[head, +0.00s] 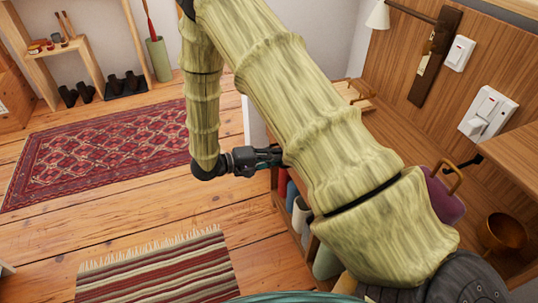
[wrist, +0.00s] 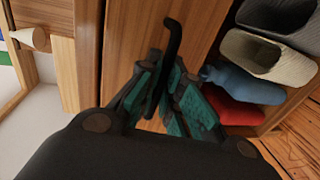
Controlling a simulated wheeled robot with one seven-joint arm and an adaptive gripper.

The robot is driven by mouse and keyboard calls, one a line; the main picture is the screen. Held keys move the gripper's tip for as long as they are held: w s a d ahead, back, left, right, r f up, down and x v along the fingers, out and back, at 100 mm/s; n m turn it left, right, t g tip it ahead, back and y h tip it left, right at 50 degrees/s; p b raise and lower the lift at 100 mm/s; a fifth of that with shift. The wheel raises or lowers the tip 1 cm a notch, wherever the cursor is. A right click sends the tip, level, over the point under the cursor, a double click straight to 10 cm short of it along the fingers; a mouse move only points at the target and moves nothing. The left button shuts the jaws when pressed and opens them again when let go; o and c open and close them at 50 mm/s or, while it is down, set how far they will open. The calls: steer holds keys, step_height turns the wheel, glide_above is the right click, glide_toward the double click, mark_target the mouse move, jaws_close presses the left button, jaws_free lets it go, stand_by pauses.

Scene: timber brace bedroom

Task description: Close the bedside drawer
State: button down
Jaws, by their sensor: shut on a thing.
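In the wrist view my gripper (wrist: 168,98) is shut on a thin black handle (wrist: 173,45). The handle stands on a brown wooden front (wrist: 135,40), which I take to be the bedside drawer. In the head view my gripper (head: 272,156) is at the left side of the wooden bedside unit, and my arm hides much of that unit. The front and handle are hidden there, so I cannot tell how far the drawer is out.
A purple container (head: 442,195) and a copper bowl (head: 503,233) are at the right. A red rug (head: 105,150) and striped rug (head: 165,270) lie on open floor.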

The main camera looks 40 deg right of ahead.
steer(key=shift+s+d, duration=0.1)
steer(key=shift+d, duration=0.6)
steer(key=c, duration=1.6)
jaws_free()
steer(key=shift+s+d, duration=0.1)
steer(key=shift+d, duration=0.05)
steer(key=shift+a, duration=0.2)
steer(key=v, duration=1.2)
steer(key=shift+d, duration=0.1)
